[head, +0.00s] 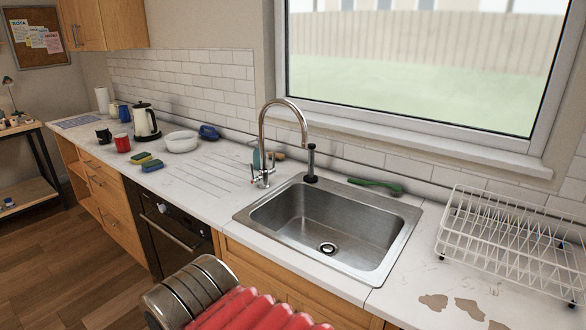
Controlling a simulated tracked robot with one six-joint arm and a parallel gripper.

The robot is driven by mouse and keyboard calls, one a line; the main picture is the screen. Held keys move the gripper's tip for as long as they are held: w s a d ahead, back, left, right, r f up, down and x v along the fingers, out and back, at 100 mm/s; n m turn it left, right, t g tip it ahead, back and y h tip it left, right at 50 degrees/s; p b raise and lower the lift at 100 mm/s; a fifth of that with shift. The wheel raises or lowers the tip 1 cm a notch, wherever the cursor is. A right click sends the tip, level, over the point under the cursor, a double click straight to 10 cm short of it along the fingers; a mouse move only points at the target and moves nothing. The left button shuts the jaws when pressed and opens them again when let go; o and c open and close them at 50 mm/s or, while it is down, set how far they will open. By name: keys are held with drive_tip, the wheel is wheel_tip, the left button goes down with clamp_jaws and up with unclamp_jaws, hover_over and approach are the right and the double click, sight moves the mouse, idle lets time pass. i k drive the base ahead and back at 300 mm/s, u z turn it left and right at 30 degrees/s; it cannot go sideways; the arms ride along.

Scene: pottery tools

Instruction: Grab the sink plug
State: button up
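The steel sink (285,222) is set into the white worktop below the window. A round metal-rimmed fitting with a dark centre, the drain (328,248), is in the floor of the basin. It is too small to tell whether a sink plug sits in it. A dark upright item (311,163) with a wider base stands on the sink's back rim; I cannot tell what it is. No separate plug is clearly visible. Grey ringed and red ribbed parts show at the bottom edge, but no gripper fingers are in view.
The tall curved tap (264,140) stands at the sink's back left. A green brush (376,185) lies behind the sink. A white dish rack (510,240) stands at right. Sponges (147,162), mugs, a bowl and a kettle (145,122) are at left. The basin is otherwise clear.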

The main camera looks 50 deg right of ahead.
sight(310, 177)
drive_tip(key=z, duration=0.25)
drive_tip(key=i, duration=1.2)
drive_tip(key=z, duration=0.5)
